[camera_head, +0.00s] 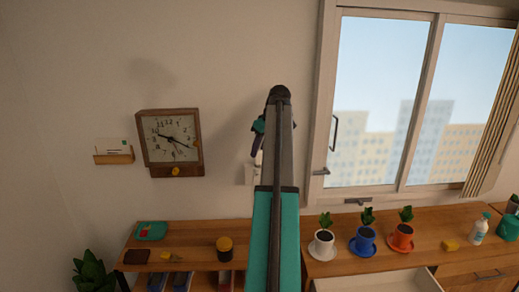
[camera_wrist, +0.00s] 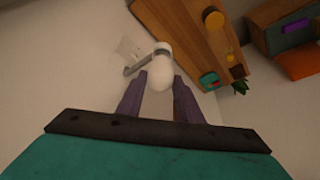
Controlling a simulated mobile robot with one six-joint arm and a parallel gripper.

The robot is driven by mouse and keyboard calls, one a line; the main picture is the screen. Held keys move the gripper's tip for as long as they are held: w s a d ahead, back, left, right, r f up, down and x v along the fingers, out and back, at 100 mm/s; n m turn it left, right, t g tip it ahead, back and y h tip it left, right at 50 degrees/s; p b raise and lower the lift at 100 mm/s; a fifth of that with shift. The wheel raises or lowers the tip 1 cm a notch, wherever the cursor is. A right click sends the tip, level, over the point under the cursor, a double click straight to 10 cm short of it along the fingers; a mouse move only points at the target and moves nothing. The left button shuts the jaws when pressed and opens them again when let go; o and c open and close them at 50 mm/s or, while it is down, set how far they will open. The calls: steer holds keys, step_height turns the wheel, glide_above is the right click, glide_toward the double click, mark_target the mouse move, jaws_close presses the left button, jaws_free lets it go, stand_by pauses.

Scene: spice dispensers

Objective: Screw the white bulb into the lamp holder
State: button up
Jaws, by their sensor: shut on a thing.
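In the wrist view the white bulb (camera_wrist: 162,78) sits between the two purple fingers of my gripper (camera_wrist: 160,84), which is shut on it. The lamp holder (camera_wrist: 140,65) is a grey arm coming off the pale wall, with a whitish end right behind the bulb. The bulb lines up with that end; whether it is seated in it I cannot tell. In the head view my arm hides most of my gripper (camera_head: 258,141), and a pale part of the wall fitting (camera_head: 250,172) shows just below it. The bulb is not visible there.
A wooden clock (camera_head: 171,142) and a small shelf (camera_head: 114,157) hang left of my arm. A window (camera_head: 420,100) is on the right. Below are a wooden counter (camera_head: 460,236) with potted plants (camera_head: 365,239), a yellow-lidded jar (camera_head: 225,248) and an open drawer (camera_head: 375,283).

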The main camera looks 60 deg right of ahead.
steer(key=shift+f, duration=0.7)
steer(key=shift+o, duration=1.1)
steer(key=shift+c, duration=1.1)
steer(key=shift+a+m+h, duration=0.2)
steer(key=shift+m+h, duration=0.3)
steer(key=shift+m, duration=0.9)
steer(key=m, duration=0.2)
steer(key=m+g+h+p, duration=0.1)
steer(key=m, duration=0.1)
steer(key=shift+w+a, duration=0.15)
steer(key=shift+w, duration=0.05)
steer(key=shift+m+g+h, duration=0.5)
steer(key=shift+m, duration=0.7)
steer(key=shift+m, duration=0.3)
